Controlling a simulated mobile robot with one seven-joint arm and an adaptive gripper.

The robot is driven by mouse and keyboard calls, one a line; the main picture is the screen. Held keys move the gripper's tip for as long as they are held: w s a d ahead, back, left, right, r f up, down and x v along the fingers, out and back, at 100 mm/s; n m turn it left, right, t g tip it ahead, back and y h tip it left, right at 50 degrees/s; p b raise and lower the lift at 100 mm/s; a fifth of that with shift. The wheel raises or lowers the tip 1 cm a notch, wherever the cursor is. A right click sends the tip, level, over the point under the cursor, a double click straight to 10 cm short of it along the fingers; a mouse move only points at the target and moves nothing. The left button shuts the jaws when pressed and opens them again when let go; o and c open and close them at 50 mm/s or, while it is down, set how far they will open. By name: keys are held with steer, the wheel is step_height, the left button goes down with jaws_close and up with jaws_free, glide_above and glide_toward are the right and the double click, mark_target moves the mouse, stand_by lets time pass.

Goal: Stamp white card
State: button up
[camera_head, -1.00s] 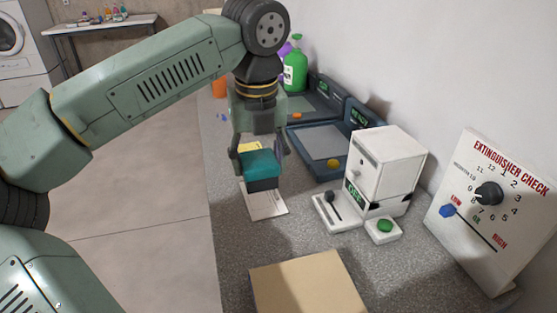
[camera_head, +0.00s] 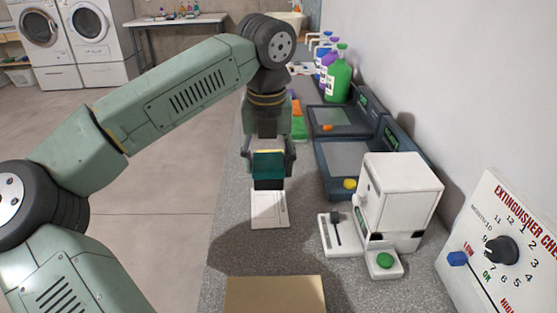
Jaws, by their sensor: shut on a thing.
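The white card (camera_head: 270,212) lies flat on the grey speckled counter, with faint printed lines on it. My gripper (camera_head: 269,160) is shut on a teal stamp (camera_head: 268,165) with a dark lower block. The stamp is upright over the far end of the card and hides that end. I cannot tell whether its underside touches the card. A thin yellow strip shows just above the stamp, between the fingers.
Right of the card stands a white machine (camera_head: 400,200) with a lever and green button. Behind it are two dark scales (camera_head: 341,160). A tan box (camera_head: 275,295) is nearest me; an extinguisher check panel (camera_head: 505,245) leans at right. Bottles (camera_head: 337,75) stand far back.

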mark_target(268, 184)
steer(key=shift+f, duration=0.1)
steer(key=shift+f+b, duration=1.9)
steer(key=shift+f, duration=1)
steer(key=shift+f+b, duration=0.65)
steer(key=shift+r, duration=0.1)
steer(key=shift+r+p, duration=2.25)
steer(key=shift+r, duration=1.25)
